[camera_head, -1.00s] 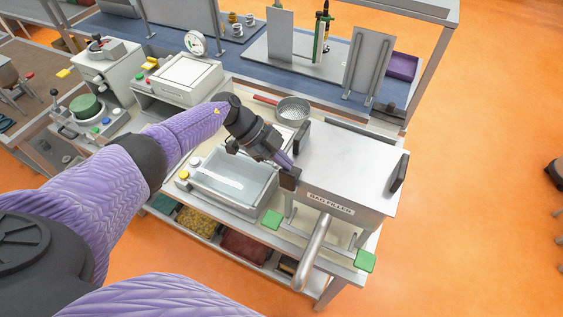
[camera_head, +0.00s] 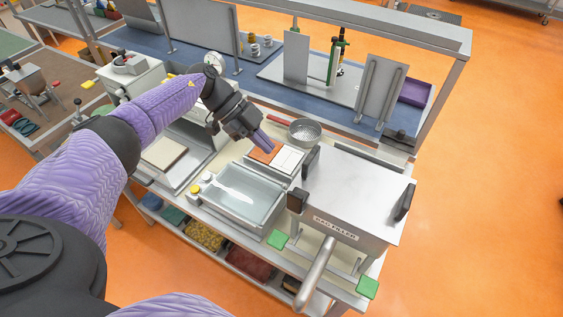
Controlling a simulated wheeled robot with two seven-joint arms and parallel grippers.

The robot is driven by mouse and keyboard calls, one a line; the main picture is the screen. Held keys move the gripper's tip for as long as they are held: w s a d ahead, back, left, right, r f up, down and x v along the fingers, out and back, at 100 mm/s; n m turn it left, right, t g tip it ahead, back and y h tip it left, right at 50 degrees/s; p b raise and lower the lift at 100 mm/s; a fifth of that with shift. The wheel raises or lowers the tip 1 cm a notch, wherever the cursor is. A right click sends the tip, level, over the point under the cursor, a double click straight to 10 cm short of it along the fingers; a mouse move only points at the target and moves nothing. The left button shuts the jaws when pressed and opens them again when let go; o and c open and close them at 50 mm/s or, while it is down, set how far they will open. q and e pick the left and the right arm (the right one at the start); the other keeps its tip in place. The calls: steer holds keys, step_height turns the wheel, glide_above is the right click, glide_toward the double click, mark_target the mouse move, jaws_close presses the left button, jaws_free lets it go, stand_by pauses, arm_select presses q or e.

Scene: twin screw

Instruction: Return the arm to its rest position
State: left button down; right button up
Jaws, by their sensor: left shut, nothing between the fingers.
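My left arm (camera_head: 160,112), in a purple sleeve, reaches in from the left over the workbench. My left gripper (camera_head: 270,148) is shut and empty, pointing down and right. My right gripper is not in view.
A steel box labelled bag filler (camera_head: 358,190) with black handles stands to the right. A clear-topped tray (camera_head: 244,192) lies left of it. A strainer (camera_head: 304,132) sits behind. Metal shelf posts and upright plates (camera_head: 380,92) stand at the back. Orange floor is open at right.

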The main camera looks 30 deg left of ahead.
arm_select(q)
steer(key=shift+a+r, duration=0.3)
steer(key=shift+r, duration=0.2)
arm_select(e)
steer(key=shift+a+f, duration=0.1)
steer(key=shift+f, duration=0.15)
arm_select(q)
steer(key=shift+d, duration=0.1)
